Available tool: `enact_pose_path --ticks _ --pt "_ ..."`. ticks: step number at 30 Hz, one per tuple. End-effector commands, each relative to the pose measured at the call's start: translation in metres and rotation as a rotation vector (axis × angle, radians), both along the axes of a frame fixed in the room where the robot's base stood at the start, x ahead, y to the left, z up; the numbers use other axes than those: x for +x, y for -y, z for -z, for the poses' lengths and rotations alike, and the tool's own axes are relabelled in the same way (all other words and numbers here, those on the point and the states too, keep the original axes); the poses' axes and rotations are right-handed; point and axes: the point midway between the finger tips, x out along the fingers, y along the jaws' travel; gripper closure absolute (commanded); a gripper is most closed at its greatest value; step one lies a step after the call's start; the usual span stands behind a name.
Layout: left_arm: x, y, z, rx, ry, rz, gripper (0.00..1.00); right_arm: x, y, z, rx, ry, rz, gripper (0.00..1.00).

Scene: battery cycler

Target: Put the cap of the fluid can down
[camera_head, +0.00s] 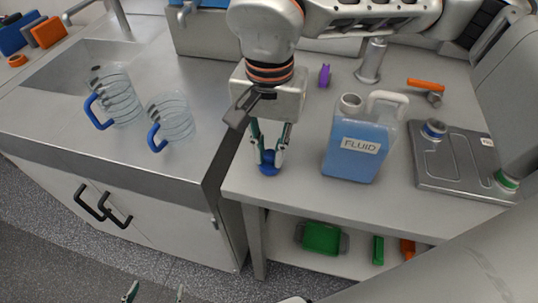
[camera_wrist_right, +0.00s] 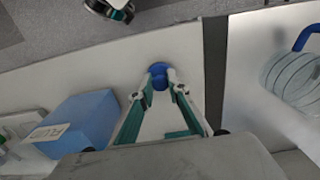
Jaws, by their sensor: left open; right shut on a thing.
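The blue cap (camera_head: 269,171) is between the fingertips of my right gripper (camera_head: 268,157), near the front left corner of the white table. The gripper points down and is shut on the cap. In the right wrist view the cap (camera_wrist_right: 158,69) shows between the fingertips. I cannot tell whether it touches the tabletop.
Two clear jugs with blue handles (camera_head: 117,104) (camera_head: 171,122) stand on the steel counter at left. A grey tray-like unit (camera_head: 462,174) lies right of the can. A purple object (camera_head: 324,75) and an orange-handled tool (camera_head: 426,86) lie farther back.

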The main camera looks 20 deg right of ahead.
Motion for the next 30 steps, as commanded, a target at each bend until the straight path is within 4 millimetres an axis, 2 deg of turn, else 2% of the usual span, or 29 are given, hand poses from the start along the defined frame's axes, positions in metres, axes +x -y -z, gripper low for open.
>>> enact_pose_path --ticks 1,3,15,16,18,30 --pt "-0.002 0.0 0.003 0.001 -0.004 0.0 0.26 0.0 0.0 0.011 0.0 -0.005 -0.001 0.95" --pt "-0.002 0.0 0.004 0.002 -0.005 0.001 0.26 -0.001 0.0 0.019 0.0 -0.005 0.0 0.95" --pt "-0.001 0.0 0.002 0.002 -0.002 0.001 0.26 0.0 0.0 0.023 0.0 -0.001 0.001 0.95" --pt "-0.001 -0.001 0.002 0.003 0.0 0.001 0.26 0.0 0.0 0.023 0.0 -0.001 0.001 0.81" --pt "-0.001 -0.001 0.002 0.003 0.0 0.001 0.26 0.0 0.0 0.022 -0.001 -0.001 0.001 0.67" --pt "0.001 -0.001 -0.001 0.002 0.004 0.001 0.26 0.0 0.0 0.018 0.0 0.001 0.001 0.67"
